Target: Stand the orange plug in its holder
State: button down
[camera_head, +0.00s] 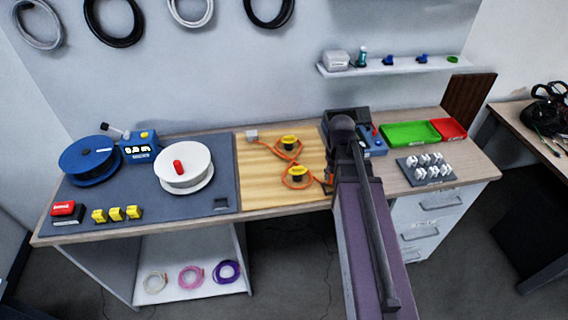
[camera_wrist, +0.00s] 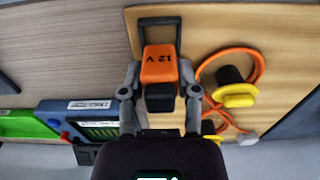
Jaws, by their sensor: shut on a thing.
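The orange plug (camera_wrist: 160,66), marked "12 V" with a dark lower end, sits between the fingers of my gripper (camera_wrist: 160,78) in the wrist view. The gripper is shut on its two sides. A dark square frame (camera_wrist: 170,20), perhaps the holder, lies on the wooden board just beyond the plug, which covers part of it. I cannot tell the height of the plug above the board. An orange cable (camera_wrist: 262,70) loops over the board beside the plug. In the head view only a small orange part shows beside my arm.
Two black pegs with yellow flanges (camera_head: 289,141) (camera_head: 297,173) stand on the wooden board (camera_head: 258,178), with the cable around them. A grey connector (camera_head: 252,136) lies at its back left. A green tray (camera_head: 410,134) and a red tray (camera_head: 448,129) are at right.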

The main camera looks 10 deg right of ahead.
aim_at(331, 182)
jog(key=shift+a+f+b, duration=0.1)
jog(key=shift+f+b, duration=0.75)
jog(key=shift+f, duration=0.15)
jog(key=shift+f+b, duration=1)
dwell(1.5)
jog(key=shift+c, duration=1.3)
grip_release()
jog(key=shift+r, duration=0.2)
jog(key=shift+r+p, duration=3.85)
jog(key=shift+p, duration=0.2)
jog(key=s+a, duration=0.6)
jog(key=a, duration=0.2)
jog(key=shift+a, duration=0.3)
